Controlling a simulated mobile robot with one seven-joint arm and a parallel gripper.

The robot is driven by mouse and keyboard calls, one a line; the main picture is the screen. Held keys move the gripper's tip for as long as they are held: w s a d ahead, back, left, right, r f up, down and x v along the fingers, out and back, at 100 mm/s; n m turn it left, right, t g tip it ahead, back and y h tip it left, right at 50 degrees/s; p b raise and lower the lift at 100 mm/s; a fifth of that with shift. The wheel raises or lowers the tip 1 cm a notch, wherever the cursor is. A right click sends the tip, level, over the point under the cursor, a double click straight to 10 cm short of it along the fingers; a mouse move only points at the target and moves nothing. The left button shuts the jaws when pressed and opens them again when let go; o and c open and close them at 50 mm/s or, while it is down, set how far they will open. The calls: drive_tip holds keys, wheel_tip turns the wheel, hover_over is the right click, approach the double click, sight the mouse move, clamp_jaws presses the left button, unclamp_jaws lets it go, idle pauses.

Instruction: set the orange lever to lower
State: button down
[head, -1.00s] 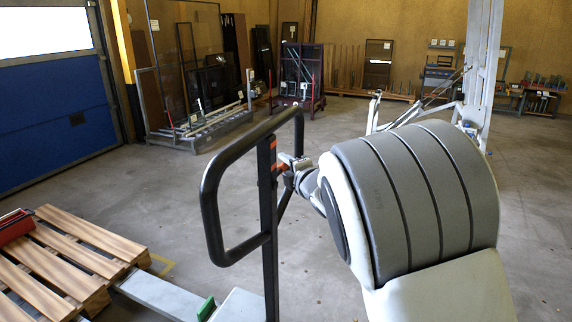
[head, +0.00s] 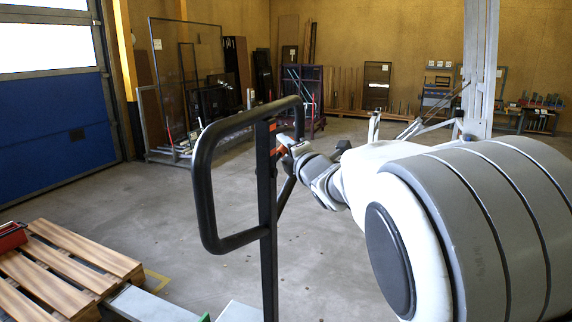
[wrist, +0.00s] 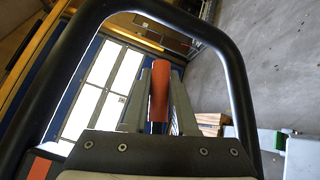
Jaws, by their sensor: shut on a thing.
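The orange lever (wrist: 159,90) stands between the two grey fingers of my gripper (wrist: 160,100) in the wrist view. The fingers are shut on it, one on each side. In the head view my gripper (head: 287,145) is at the upper part of a black post, just right of it. A little orange shows there, but most of the lever is hidden. The black loop handle (head: 203,190) surrounds this spot, and it frames the wrist view (wrist: 240,90) too.
A wooden pallet (head: 75,265) with a red object (head: 12,236) lies at lower left. A blue and white door (head: 55,115) is at left. Glass frames and racks (head: 190,85) stand along the back wall. The concrete floor between is open.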

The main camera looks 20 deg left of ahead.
drive_tip(key=shift+s+r+n+t+y+b, duration=0.25)
drive_tip(key=shift+r+n+t+b, duration=0.2)
drive_tip(key=shift+b, duration=1.5)
drive_tip(key=shift+r+n+y+b, duration=0.25)
drive_tip(key=shift+r+b, duration=0.15)
drive_tip(key=shift+b, duration=0.05)
drive_tip(key=c, duration=0.7)
unclamp_jaws()
drive_tip(key=shift+s, duration=0.15)
drive_tip(key=v, duration=1.7)
drive_tip(key=shift+f, duration=0.1)
